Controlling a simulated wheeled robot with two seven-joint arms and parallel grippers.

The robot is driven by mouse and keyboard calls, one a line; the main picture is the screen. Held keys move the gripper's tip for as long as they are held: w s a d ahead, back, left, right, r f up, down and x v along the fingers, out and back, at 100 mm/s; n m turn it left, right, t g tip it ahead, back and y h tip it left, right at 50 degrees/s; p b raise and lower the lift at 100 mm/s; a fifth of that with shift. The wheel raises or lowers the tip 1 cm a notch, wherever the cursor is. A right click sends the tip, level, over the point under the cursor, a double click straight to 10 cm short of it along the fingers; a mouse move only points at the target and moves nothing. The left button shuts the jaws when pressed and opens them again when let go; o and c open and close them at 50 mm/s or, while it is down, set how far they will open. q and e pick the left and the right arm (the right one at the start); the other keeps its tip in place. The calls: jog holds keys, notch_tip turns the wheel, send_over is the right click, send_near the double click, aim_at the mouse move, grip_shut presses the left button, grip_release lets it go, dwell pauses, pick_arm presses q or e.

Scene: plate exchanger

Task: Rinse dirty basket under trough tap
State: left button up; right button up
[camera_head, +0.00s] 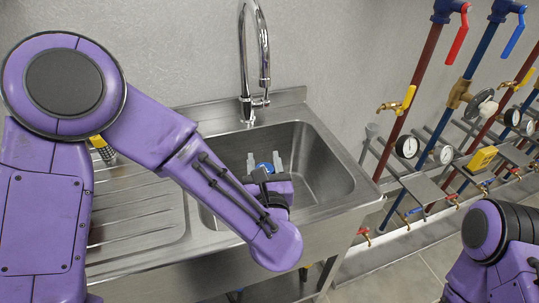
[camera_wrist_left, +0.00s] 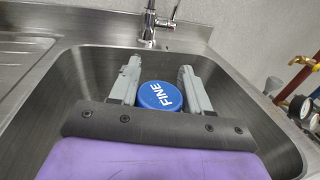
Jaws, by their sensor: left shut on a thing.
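The basket (camera_head: 264,168) shows only as a round blue top; in the left wrist view the blue top (camera_wrist_left: 160,96) reads "FINE" in white. Its body below the top is hidden, so I cannot see any dirt. My left gripper (camera_head: 264,161) is shut on it, with one grey finger on each side in the left wrist view (camera_wrist_left: 159,68). It holds the basket over the steel trough (camera_head: 322,170), in front of the tap. The chrome gooseneck tap (camera_head: 243,62) stands at the trough's back edge, its base also in the left wrist view (camera_wrist_left: 149,30). No water stream is visible.
A ribbed drainboard (camera_head: 130,220) lies left of the trough. A yellow and black object (camera_head: 102,149) is partly hidden behind my left arm. Red and blue pipes (camera_head: 415,90) with valves and gauges stand to the right. My right arm shows at lower right.

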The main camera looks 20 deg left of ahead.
dwell(0.3)
pick_arm(q)
jog(key=s+r, duration=0.1)
jog(key=s+r+p, duration=0.2)
jog(key=s, duration=0.1)
jog(key=shift+s+d+r, duration=0.1)
jog(key=shift+d+r, duration=0.25)
jog(key=shift+s+r, duration=0.15)
jog(key=shift+s, duration=0.25)
pick_arm(e)
jog(key=shift+r, duration=1.15)
pick_arm(q)
jog(key=shift+d, duration=0.1)
pick_arm(e)
jog(key=shift+c, duration=0.3)
